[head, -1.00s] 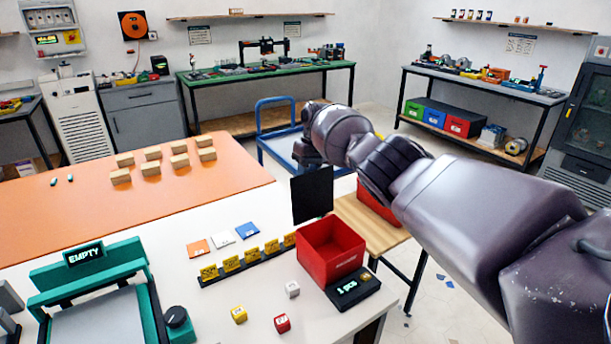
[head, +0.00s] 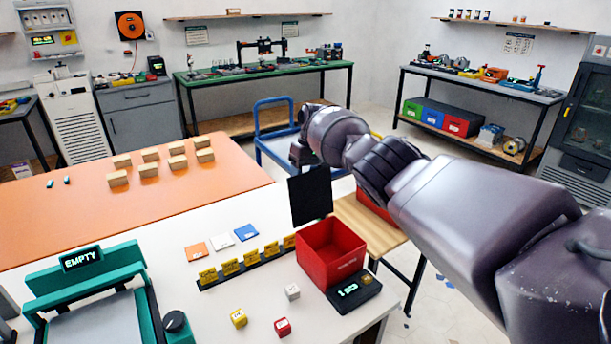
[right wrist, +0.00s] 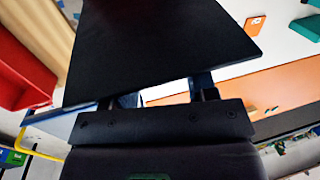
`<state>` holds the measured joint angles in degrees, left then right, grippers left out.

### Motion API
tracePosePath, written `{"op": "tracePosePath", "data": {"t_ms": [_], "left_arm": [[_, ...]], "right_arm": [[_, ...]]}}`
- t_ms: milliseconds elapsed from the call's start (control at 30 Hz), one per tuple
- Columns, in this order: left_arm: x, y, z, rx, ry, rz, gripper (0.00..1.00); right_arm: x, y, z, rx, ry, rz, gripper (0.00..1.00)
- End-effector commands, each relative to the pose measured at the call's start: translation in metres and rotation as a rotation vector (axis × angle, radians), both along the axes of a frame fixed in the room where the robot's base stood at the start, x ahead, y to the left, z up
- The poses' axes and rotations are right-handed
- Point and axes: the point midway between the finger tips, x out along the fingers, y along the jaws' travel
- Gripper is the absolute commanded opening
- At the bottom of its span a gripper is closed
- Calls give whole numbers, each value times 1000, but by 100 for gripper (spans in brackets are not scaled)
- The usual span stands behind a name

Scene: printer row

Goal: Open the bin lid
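The red bin (head: 331,250) stands at the right end of the white table, its top uncovered. Its black lid (head: 309,196) stands upright along the bin's far left side. My right gripper (head: 300,153) is just behind the lid in the head view. In the right wrist view the lid (right wrist: 160,45) fills the upper middle and the red bin (right wrist: 22,70) shows at the left. The right gripper (right wrist: 157,97) has its fingers apart with nothing between them; the lid hides their tips, so I cannot tell whether they touch it. My left gripper is not in view.
A small black display (head: 353,292) sits before the bin. Several yellow holders (head: 248,260) stand left of it, with small cubes (head: 282,326) in front. A wooden bench (head: 372,225) is behind the bin, and a blue cart (head: 272,140) stands beyond.

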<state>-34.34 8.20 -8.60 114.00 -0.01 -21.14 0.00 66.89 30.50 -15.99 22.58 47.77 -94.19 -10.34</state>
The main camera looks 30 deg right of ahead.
Motion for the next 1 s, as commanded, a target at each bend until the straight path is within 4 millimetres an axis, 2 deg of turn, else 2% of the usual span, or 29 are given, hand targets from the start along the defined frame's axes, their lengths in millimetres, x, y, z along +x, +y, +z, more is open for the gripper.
{"op": "tracePosePath", "data": {"t_ms": [233, 367, 800, 1000], "left_arm": [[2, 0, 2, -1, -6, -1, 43], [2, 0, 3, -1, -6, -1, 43], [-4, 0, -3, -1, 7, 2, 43], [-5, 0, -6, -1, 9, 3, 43]], "right_arm": [[0, -1, 2, 0, 0, -1, 53], [1, -3, 12, -1, -1, -1, 53], [5, -17, 85, 0, -2, -1, 53], [5, -20, 103, -1, 0, -1, 53]]}}
